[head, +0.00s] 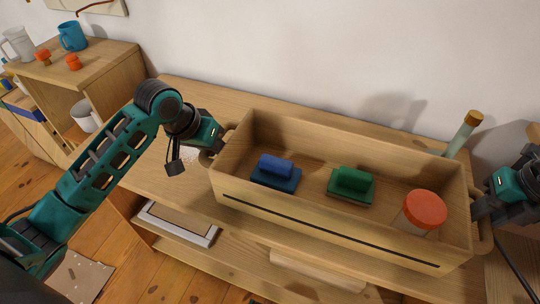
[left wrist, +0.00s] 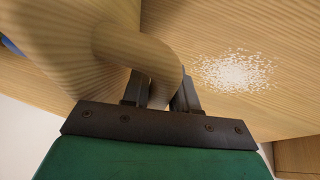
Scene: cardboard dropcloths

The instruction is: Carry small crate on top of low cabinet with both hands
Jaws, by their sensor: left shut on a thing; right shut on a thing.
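A long light-wood crate (head: 330,222) with a dark stripe along its front is at the low wooden cabinet (head: 185,97); I cannot tell whether it rests on the top or is just above it. Inside are a blue block-like item (head: 276,172), a green one (head: 350,184) and a jar with an orange lid (head: 425,208). My left gripper (head: 207,152) is shut on the crate's left handle, which the left wrist view shows as a curved wooden loop (left wrist: 135,48) between the fingers (left wrist: 162,92). My right gripper (head: 482,208) is shut on the right handle at the picture's edge.
A bottle with a cork-like cap (head: 462,135) stands behind the crate's right end. White grains (left wrist: 235,70) lie on the wood by the left handle. A framed item (head: 178,224) lies on the lower shelf. A shelf unit (head: 110,62) with mugs stands at left.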

